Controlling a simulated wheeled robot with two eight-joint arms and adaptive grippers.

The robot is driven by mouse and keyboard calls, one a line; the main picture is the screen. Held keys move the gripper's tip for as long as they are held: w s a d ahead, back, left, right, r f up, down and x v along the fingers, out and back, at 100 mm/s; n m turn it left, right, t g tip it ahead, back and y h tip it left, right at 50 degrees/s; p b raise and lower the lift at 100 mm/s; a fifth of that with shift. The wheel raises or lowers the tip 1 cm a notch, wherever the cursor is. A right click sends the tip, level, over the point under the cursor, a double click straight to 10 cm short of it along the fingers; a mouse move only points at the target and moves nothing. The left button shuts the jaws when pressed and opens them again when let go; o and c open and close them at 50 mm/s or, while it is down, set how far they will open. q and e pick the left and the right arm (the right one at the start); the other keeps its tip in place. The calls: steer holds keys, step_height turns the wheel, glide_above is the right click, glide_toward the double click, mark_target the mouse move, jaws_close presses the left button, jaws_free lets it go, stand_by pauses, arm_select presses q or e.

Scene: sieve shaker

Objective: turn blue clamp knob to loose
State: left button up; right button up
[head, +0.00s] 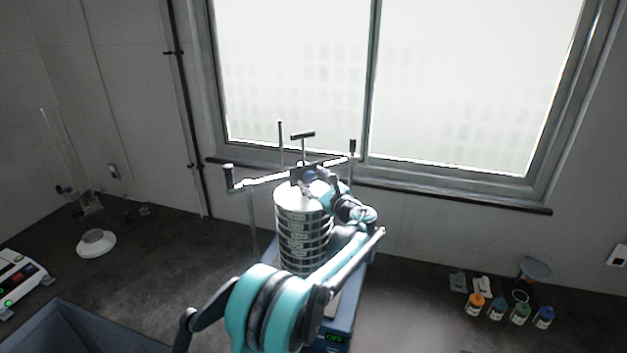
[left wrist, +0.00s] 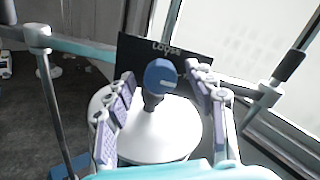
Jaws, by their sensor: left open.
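The blue clamp knob (left wrist: 160,75) stands on a dark stem above the white round lid (left wrist: 160,135) in the left wrist view. A black plate (left wrist: 140,55) with the word LOOSE is behind it. My left gripper (left wrist: 162,80) is open, with one pad finger on each side of the knob; I cannot tell whether either touches it. In the head view my left gripper (head: 322,184) is at the top of the sieve stack (head: 298,232), below the clamp crossbar (head: 262,181), and partly hides the knob. My right gripper is not in view.
Upright rods (head: 281,145) and the crossbar surround the stack top closely. Several small bottles (head: 497,308) stand at the right of the dark bench. A window is behind.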

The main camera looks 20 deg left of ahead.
arm_select(q)
steer(key=shift+c, duration=0.4)
steer(key=shift+w, duration=0.1)
steer(key=c, duration=1.1)
steer(key=shift+f+n, duration=0.1)
steer(key=shift+n, duration=0.2)
steer(key=n+b, duration=0.2)
steer(key=n, duration=0.1)
steer(key=shift+n, duration=0.3)
steer(key=n+b, duration=0.2)
steer(key=n, duration=0.2)
steer(key=n+b, duration=0.1)
steer(key=n, duration=0.3)
steer(key=shift+n+h, duration=0.3)
steer(key=n+b, duration=0.1)
steer(key=n, duration=0.3)
steer(key=shift+n, duration=0.3)
